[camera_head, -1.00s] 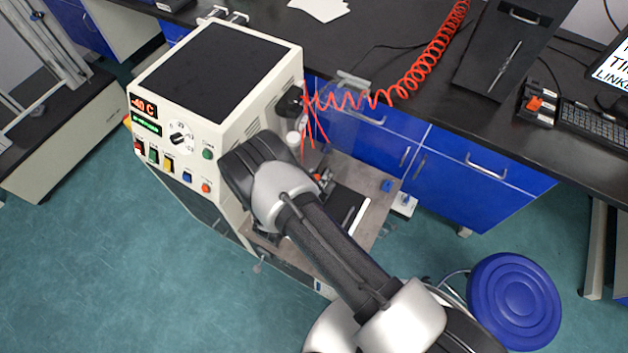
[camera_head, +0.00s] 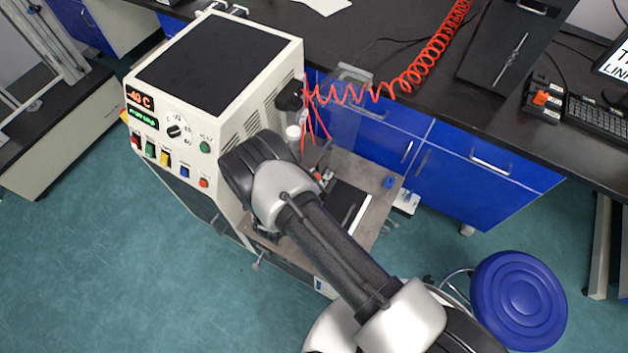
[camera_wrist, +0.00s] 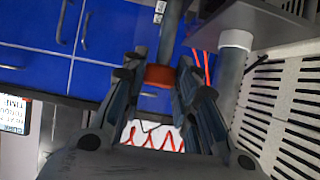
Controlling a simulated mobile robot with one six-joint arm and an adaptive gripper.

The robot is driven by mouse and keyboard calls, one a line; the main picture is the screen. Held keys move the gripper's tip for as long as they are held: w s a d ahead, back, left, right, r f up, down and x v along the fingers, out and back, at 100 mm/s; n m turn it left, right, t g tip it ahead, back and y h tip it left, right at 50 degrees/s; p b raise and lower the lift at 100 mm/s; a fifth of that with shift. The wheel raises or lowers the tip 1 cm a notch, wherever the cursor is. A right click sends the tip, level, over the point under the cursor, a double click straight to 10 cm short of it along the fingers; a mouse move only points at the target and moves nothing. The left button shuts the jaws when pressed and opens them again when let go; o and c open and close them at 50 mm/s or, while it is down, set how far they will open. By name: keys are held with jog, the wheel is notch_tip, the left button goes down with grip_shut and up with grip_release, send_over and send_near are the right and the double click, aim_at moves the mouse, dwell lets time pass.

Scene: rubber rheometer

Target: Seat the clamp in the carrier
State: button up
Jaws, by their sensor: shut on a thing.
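My gripper (camera_wrist: 162,85) shows in the wrist view with its dark fingers closed on a small red-brown piece, which appears to be the clamp (camera_wrist: 160,76). A grey post (camera_wrist: 169,35) shows directly above or behind this piece; I cannot tell whether they touch. The carrier cannot be told apart clearly. In the head view my arm and wrist hide the gripper and the clamp, beside the right side of the cream machine (camera_head: 215,85).
A grey column with a white collar (camera_wrist: 236,40) stands right of the fingers. Red coiled hose (camera_head: 410,80) runs from the bench to the machine. A clear panel (camera_head: 342,112) stands near the wrist. A steel platform (camera_head: 375,195) holds a black plate. A blue stool (camera_head: 518,300) stands right.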

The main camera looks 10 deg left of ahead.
jog(key=shift+f+b, duration=0.9)
jog(key=shift+f, duration=0.25)
jog(key=o, duration=1.1)
jog(key=shift+s, duration=0.1)
jog(key=v, duration=1.2)
jog(key=shift+a, duration=0.1)
